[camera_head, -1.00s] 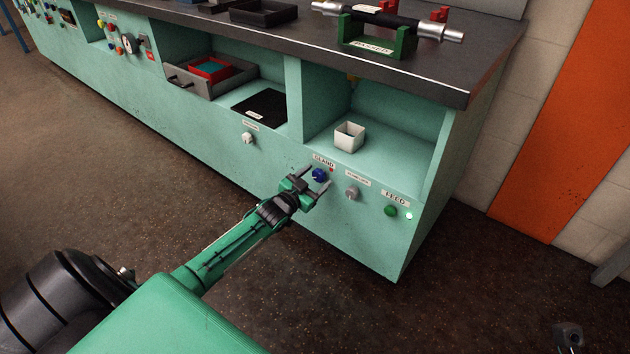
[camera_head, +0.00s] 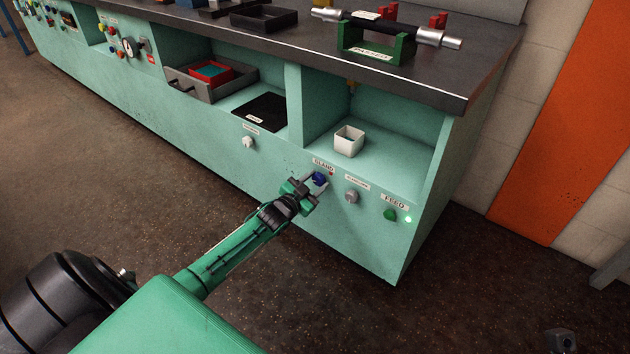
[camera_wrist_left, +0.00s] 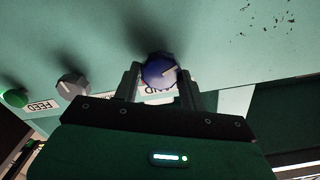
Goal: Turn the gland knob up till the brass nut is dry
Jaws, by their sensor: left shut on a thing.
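The blue gland knob (camera_head: 319,179) sits on the green front panel under a label reading GLAND. My left gripper (camera_head: 317,183) is at the knob, with a finger on each side of it, shut on it. In the left wrist view the knob (camera_wrist_left: 160,70) is between the two fingers (camera_wrist_left: 160,80), and a pale pointer line shows on its face. The brass nut cannot be made out clearly; a small yellowish part (camera_head: 352,80) hangs under the bench top above the right bay. My right gripper is not clearly in view.
A grey knob (camera_head: 351,197) and the green FEED button (camera_head: 390,214) with a lit lamp (camera_head: 408,219) sit to the right on the panel. A white knob (camera_head: 248,143) is to the left.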

